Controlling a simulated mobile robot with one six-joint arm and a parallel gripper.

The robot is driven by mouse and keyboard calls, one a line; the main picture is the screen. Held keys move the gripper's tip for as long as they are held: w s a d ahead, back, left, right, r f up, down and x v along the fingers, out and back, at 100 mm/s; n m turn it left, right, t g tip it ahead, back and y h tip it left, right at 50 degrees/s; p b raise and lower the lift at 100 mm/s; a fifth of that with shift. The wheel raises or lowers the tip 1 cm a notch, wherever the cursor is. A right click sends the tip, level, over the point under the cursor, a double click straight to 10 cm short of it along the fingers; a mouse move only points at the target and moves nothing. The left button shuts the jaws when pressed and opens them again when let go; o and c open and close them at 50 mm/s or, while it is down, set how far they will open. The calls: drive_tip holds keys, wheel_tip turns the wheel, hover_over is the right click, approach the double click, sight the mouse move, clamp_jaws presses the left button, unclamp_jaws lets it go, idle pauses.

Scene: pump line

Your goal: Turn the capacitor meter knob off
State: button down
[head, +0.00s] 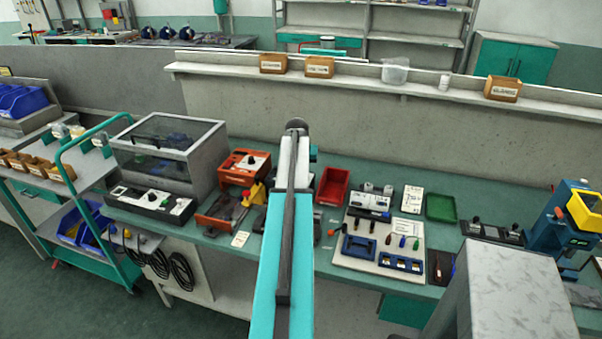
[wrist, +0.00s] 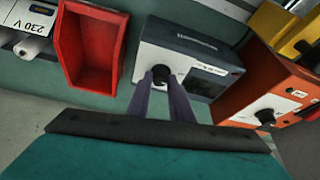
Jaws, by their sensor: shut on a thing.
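The two dark fingers are shut on the knob, one on each side. The knob's pointer and markings are too small or covered to read. In the head view my arm hides the gripper, the knob and most of the meter.
A red bin (wrist: 90,48) stands just left of the meter in the wrist view, and an orange device with a knob (wrist: 265,116) stands to its right. In the head view, the workbench (head: 330,262) also holds a tool board (head: 345,262) and a green tray (head: 440,207).

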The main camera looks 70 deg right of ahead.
drive_tip(key=shift+n, duration=0.6)
drive_tip(key=c, duration=1.6)
unclamp_jaws()
drive_tip(key=shift+a+r, duration=0.1)
drive_tip(key=shift+r, duration=0.1)
drive_tip(key=shift+s+b+v, duration=0.15)
drive_tip(key=shift+b+v, duration=0.7)
drive_tip(key=shift+v, duration=2.5)
drive_tip(key=shift+s+b+v, duration=0.2)
drive_tip(key=shift+b+v, duration=0.65)
drive_tip(key=shift+v, duration=2.5)
